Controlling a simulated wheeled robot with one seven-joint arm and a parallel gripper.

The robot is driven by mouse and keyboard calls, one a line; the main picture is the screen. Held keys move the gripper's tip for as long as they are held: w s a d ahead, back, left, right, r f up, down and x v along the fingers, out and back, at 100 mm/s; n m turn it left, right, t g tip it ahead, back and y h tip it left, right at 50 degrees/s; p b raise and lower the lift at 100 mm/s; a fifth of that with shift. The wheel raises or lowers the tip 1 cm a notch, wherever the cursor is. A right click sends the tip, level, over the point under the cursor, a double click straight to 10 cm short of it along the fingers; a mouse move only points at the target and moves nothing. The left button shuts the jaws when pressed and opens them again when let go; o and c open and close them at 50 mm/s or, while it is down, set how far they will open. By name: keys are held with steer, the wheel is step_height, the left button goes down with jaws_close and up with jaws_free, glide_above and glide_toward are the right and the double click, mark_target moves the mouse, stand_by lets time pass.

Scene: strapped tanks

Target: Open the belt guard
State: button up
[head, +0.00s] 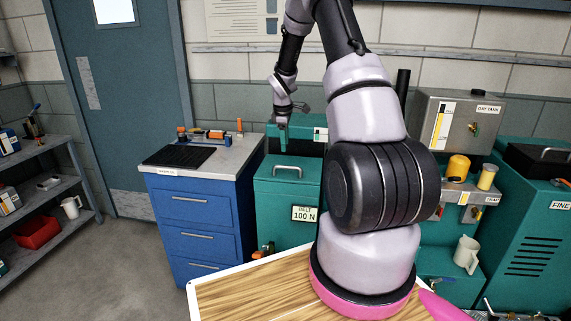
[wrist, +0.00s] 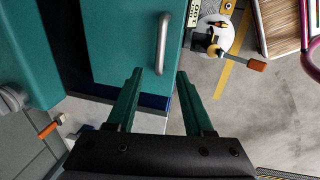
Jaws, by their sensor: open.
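The belt guard (head: 276,203) is a teal box with a grey bar handle (head: 287,171) near its top and a label reading "BELT 100 N" (head: 304,213). It looks closed. In the wrist view its teal panel (wrist: 120,45) and the upright bar handle (wrist: 162,43) lie just beyond my fingertips. My gripper (head: 283,128) hangs above the guard in the head view. In the wrist view my gripper (wrist: 159,76) is open and empty, with its two teal fingers apart and the handle's end roughly between them. I see no contact with the handle.
A blue drawer cabinet (head: 195,225) stands left of the guard, with tools on its top. An orange-handled part (wrist: 235,57) sits beside the guard panel. My arm hides part of the teal machinery. A day tank (head: 458,120) stands at the right. Floor is clear at left.

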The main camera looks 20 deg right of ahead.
steer(key=f, duration=0.3)
steer(key=w+f, duration=0.1)
steer(key=f, duration=0.2)
steer(key=d+f, duration=0.1)
steer(key=f, duration=0.3)
steer(key=shift+w, duration=0.25)
jaws_close()
stand_by(0.9)
